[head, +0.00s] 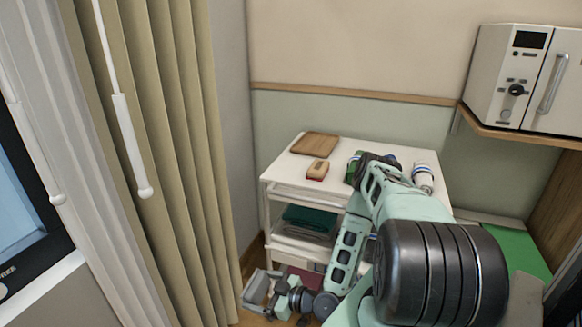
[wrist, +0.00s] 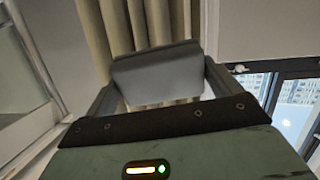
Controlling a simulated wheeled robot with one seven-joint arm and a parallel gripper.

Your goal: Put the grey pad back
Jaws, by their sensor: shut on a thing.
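My gripper (wrist: 155,85) is shut on the grey pad (wrist: 158,70), which spans between the two fingers in the wrist view. In the head view my gripper (head: 264,290) is low, in front of and left of the white trolley's lower part, and the grey pad (head: 257,288) shows small at its tip. My arm reaches down across the right side of the trolley (head: 282,172) and hides part of it. A teal folded thing (head: 310,218) and a grey stack (head: 303,235) lie on a shelf of the trolley.
On the trolley top are a wooden board (head: 315,145), a wooden block with a red base (head: 318,170), a green thing (head: 353,167) and a white jar (head: 423,178). Beige curtains (head: 170,150) hang close at the left. A microwave (head: 520,80) sits on the right shelf.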

